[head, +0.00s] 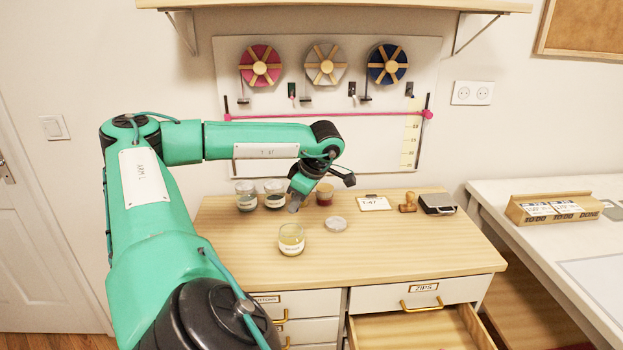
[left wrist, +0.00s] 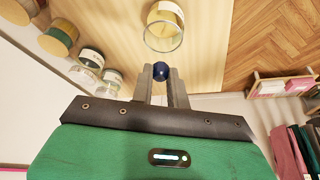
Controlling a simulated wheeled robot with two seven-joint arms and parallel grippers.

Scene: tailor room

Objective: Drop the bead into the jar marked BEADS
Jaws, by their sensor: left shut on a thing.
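My left gripper (head: 294,207) is above the wooden cabinet top, and also shows in the left wrist view (left wrist: 161,74). Its fingers are shut on a small dark blue bead (left wrist: 161,71), held at the fingertips. In the head view the bead is too small to make out. An open glass jar (head: 291,239) with yellowish contents and a white label stands in front of the gripper. Its label is too small to read surely. The jar's open mouth also shows in the left wrist view (left wrist: 163,30), just beyond the bead and apart from it. My right gripper is out of view.
A clear round lid (head: 336,224) lies right of the jar. Other jars (head: 246,195) (head: 275,193) and a red one (head: 324,194) stand behind. A card (head: 374,203), a stamp (head: 407,202) and a dark box (head: 437,203) lie at the back right.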

